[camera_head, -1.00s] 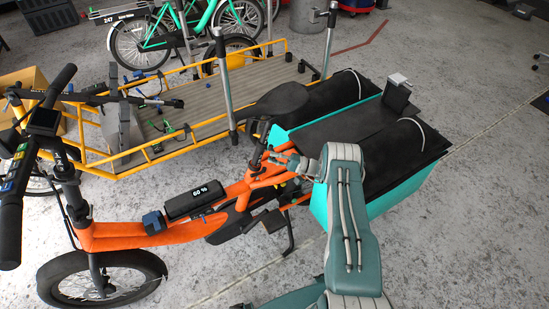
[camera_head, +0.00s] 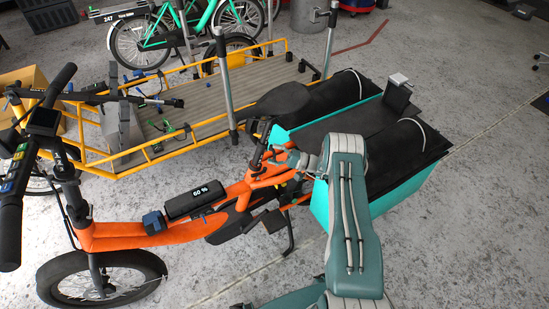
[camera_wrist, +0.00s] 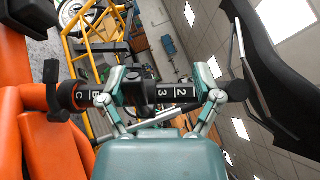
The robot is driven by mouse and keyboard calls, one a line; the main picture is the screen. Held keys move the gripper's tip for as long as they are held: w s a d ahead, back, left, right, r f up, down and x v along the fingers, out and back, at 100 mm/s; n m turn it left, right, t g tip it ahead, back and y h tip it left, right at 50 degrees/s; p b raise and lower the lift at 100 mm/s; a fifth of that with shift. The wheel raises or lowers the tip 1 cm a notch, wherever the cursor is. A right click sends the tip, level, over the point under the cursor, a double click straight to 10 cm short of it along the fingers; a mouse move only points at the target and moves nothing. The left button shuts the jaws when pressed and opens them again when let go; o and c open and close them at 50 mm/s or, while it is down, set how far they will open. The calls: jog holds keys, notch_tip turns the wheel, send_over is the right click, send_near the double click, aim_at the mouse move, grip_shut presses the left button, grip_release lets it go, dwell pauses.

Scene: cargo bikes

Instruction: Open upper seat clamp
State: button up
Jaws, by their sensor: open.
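The orange cargo bike's seat post (camera_wrist: 175,92), dark with white letters and numbers, runs sideways across the wrist view. A black collar that looks like the upper seat clamp (camera_wrist: 134,90) sits around it near the middle. A second black clamp with a hooked lever (camera_wrist: 52,90) is at the left, by the orange frame (camera_wrist: 20,110). My gripper (camera_wrist: 162,88) is open, its two fingers on either side of the collar along the post. Whether they touch anything is unclear. In the head view my gripper (camera_head: 292,162) is just below the seat (camera_head: 279,99); the clamps are too small to make out.
The black seat (camera_wrist: 285,85) is close on the right in the wrist view. A turquoise cargo box (camera_head: 322,206) stands just behind my gripper. The yellow cargo bike (camera_head: 160,146) is beyond the orange one. Open floor (camera_head: 470,230) lies to the right.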

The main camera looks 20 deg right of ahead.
jog(key=r, duration=0.7)
jog(key=shift+w+d+r, duration=0.1)
jog(key=shift+w+r, duration=0.15)
jog(key=shift+r, duration=0.1)
jog(key=shift+m+h, duration=0.7)
jog(key=shift+h, duration=0.2)
jog(key=f, duration=0.5)
jog(key=shift+s+a+f, duration=0.1)
jog(key=shift+s+a, duration=0.15)
jog(key=shift+s, duration=0.1)
jog(key=shift+s+d+f+t, duration=0.15)
jog(key=shift+s+d+f, duration=0.1)
jog(key=shift+s+d, duration=0.35)
jog(key=shift+s+d+f+t, duration=0.2)
jog(key=shift+s+d, duration=0.15)
jog(key=shift+d, duration=0.45)
send_near(274, 155)
jog(key=shift+s+d+r, duration=0.15)
jog(key=shift+s+r, duration=0.25)
jog(key=shift+s, duration=0.2)
jog(key=shift+s+d+r, duration=0.15)
jog(key=shift+s+r, duration=0.25)
jog(key=shift+s, duration=0.2)
